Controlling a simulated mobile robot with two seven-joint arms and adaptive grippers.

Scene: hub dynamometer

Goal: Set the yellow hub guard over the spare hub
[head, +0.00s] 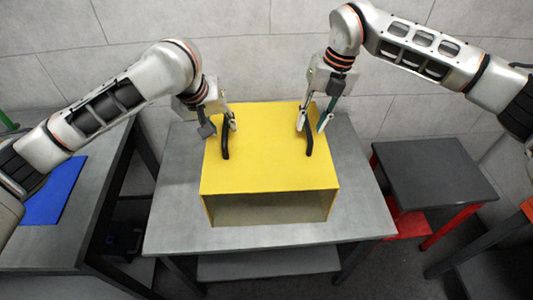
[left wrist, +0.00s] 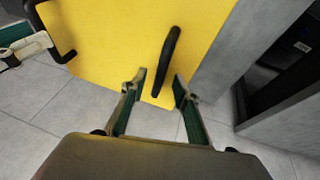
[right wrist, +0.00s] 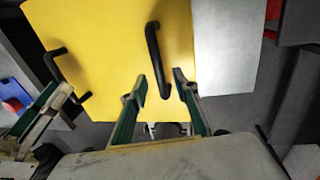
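The yellow hub guard (head: 268,165) is a box with an open front, standing on the grey table (head: 170,215). Two black handles stand on its top, a left one (head: 225,145) and a right one (head: 309,143). My left gripper (head: 229,124) is open at the far end of the left handle; in the left wrist view that handle (left wrist: 168,55) reaches between its spread fingertips. My right gripper (head: 312,126) is open likewise at the right handle, which shows in the right wrist view (right wrist: 155,50). Contact cannot be told. I see no spare hub.
A bench with a blue mat (head: 57,193) stands at the left. A dark grey table (head: 435,170) with red legs stands at the right. A wall (head: 250,60) rises behind the table. Bare tabletop lies on both sides of the guard and in front.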

